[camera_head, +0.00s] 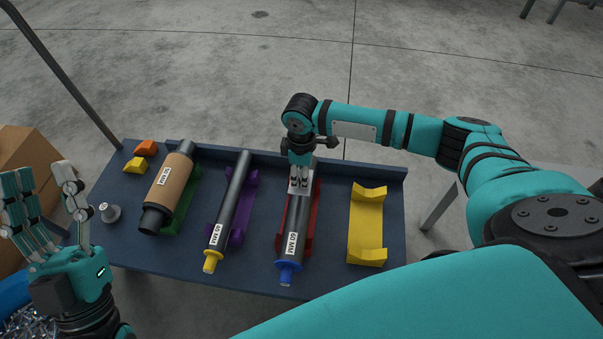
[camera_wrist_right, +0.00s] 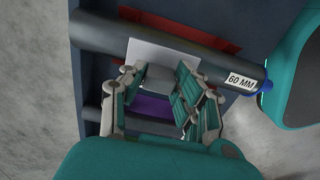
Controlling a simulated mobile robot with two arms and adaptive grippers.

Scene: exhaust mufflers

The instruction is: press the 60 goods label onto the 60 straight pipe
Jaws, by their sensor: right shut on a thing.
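The 60 straight pipe (camera_head: 297,217) is a dark grey tube with a blue end and a "60 MM" marking, lying on a red cradle (camera_head: 279,240). It also shows in the right wrist view (camera_wrist_right: 105,35). The white goods label (camera_head: 306,188) lies against the pipe's upper side, towards its far end; it also shows in the wrist view (camera_wrist_right: 160,54). My right gripper (camera_head: 299,178) is shut on the label's grey backing piece, right at the pipe. The label's print cannot be read. My left gripper (camera_head: 42,185) is open and empty at the left.
A yellow cradle (camera_head: 366,225) stands empty at right. A thinner pipe (camera_head: 231,200) with a yellow end lies on a purple cradle (camera_head: 237,236). A brown-wrapped muffler (camera_head: 167,188) lies on a green cradle. Orange and yellow blocks and a grey knob (camera_head: 109,213) are at left.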

